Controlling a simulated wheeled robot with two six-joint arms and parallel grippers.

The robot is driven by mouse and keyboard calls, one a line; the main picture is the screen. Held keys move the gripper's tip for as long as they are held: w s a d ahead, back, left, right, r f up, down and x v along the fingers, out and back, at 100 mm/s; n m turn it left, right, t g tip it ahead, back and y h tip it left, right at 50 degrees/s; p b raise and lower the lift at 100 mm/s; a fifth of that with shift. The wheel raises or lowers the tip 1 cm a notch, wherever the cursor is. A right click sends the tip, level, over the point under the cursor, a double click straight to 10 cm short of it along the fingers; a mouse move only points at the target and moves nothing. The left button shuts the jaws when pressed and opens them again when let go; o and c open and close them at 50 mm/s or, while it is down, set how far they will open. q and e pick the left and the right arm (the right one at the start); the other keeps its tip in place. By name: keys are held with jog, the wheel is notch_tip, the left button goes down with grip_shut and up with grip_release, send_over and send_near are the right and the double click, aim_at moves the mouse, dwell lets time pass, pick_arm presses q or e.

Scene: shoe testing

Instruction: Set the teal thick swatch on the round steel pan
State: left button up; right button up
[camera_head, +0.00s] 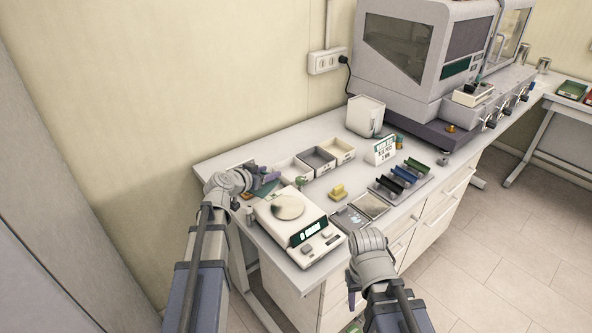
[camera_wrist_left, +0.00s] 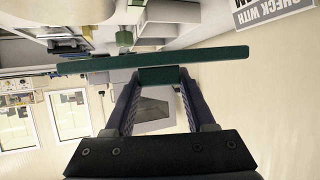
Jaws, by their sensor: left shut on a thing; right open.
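The teal thick swatch (camera_wrist_left: 205,60) shows edge-on as a long bar in the left wrist view, with a small teal block between my fingers. My left gripper (camera_wrist_left: 158,80) is shut on that block. In the head view the swatch (camera_head: 267,189) is partly hidden by my left gripper (camera_head: 258,177), just behind and left of the scale. The round steel pan (camera_head: 288,207) lies on top of the white scale and looks bare. The swatch is apart from the pan in the picture. My right gripper (camera_head: 352,296) is open, in front of the bench's front edge.
The white scale (camera_head: 310,257) has a lit display. Several small bins (camera_head: 318,160) stand behind it. A yellow block (camera_head: 338,192), a dark tile (camera_head: 348,218) and a rack of coloured holders (camera_head: 398,182) are to its right. A large grey machine (camera_head: 425,65) fills the back right.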

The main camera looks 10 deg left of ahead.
aim_at(297, 201)
pick_arm(q)
jog(key=s+d+r+m+g+h+p, duration=0.1)
jog(key=d+m+h, duration=0.3)
jog(key=d, duration=0.6)
jog(key=shift+s+r+g, duration=0.4)
jog(key=shift+s+r, duration=0.1)
jog(key=shift+r, duration=0.1)
notch_tip(297, 201, down, 6)
jog(key=b, duration=0.5)
jog(key=shift+r+b, duration=0.1)
jog(key=shift+b, duration=0.25)
jog(key=shift+f+b, duration=1.05)
jog(key=shift+b, duration=0.05)
jog(key=o, duration=1.4)
